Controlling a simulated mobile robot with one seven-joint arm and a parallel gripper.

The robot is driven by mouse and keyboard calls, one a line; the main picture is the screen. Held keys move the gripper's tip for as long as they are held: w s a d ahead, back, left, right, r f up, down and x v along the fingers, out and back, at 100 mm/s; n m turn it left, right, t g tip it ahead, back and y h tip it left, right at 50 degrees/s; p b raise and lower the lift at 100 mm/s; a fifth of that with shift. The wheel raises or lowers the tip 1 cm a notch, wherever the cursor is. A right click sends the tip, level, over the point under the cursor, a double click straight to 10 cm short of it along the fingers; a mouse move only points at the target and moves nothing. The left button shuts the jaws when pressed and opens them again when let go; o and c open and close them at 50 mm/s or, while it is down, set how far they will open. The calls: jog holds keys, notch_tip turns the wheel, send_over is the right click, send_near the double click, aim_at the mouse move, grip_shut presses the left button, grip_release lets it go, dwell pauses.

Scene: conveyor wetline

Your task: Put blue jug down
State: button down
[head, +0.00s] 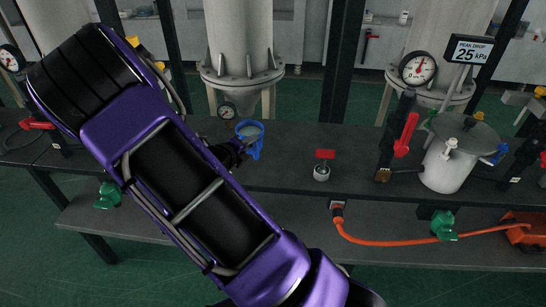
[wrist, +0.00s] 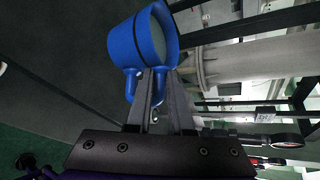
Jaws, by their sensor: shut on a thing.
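The blue jug (head: 250,129) is near the back of the dark bench top (head: 290,165), left of centre in the head view. My gripper (head: 243,145) reaches it from the left and is shut on its handle. In the wrist view the jug (wrist: 130,45) is beyond the fingertips (wrist: 153,88), its handle between them and its open mouth to the right. The jug looks upright in the head view. I cannot tell whether its base touches the bench. My arm hides much of the bench's left part.
Farther right are a red-handled valve (head: 404,136) and a lidded grey pot (head: 446,168). A flanged vessel (head: 240,50) stands behind. The bench between jug and fitting is clear. An orange hose (head: 390,241) lies on the lower shelf.

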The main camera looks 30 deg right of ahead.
jog(key=shift+w+d+r, duration=0.1)
jog(key=shift+d, duration=0.4)
jog(key=shift+d+f+b, duration=0.1)
jog(key=shift+f+b, duration=0.95)
jog(key=shift+f, duration=3.75)
jog(key=shift+f, duration=0.2)
jog(key=c, duration=0.8)
grip_release()
jog(key=shift+r, duration=0.25)
jog(key=p+v, duration=0.1)
jog(key=v, duration=1.1)
jog(key=shift+f+p, duration=0.15)
jog(key=shift+p, duration=0.2)
